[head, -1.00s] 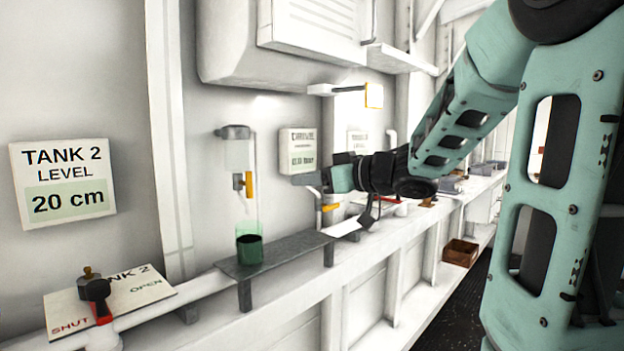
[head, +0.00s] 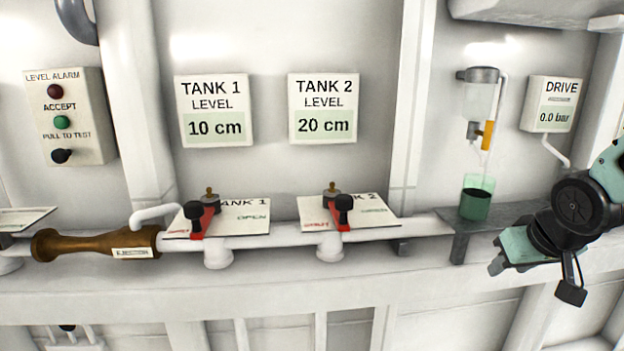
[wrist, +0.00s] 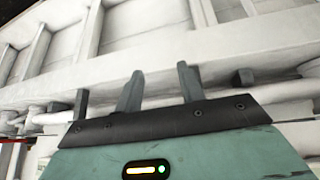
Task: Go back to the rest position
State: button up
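My gripper (head: 497,266) is at the right of the head view, in front of the pipe ledge and just below the small shelf with the green cup. My arm comes in from the right edge. In the wrist view, the two dark fingers of my gripper (wrist: 158,80) stand apart with nothing between them. Beyond them is the white ribbed wall. The fingertips are small and partly unclear in the head view.
A green cup (head: 477,196) with dark contents stands on a grey shelf (head: 459,222) close to my gripper. Two red-handled valves, tank 1 (head: 204,216) and tank 2 (head: 341,213), sit along the white pipe. A brass fitting (head: 85,243) is at the left.

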jog(key=s+a+f+g+y, duration=0.1)
jog(key=s+a+f+g, duration=0.35)
jog(key=s+a, duration=0.25)
jog(key=s+a+r+n+g, duration=0.1)
jog(key=s+a+n, duration=0.3)
jog(key=s+a, duration=0.2)
jog(key=s+a+r+n, duration=0.1)
jog(key=s+a+n, duration=0.3)
jog(key=a, duration=0.7)
jog(key=s, duration=0.2)
jog(key=shift+s+r+g+y, duration=0.2)
jog(key=shift+s+g+y, duration=0.1)
jog(key=shift+g+y, duration=0.1)
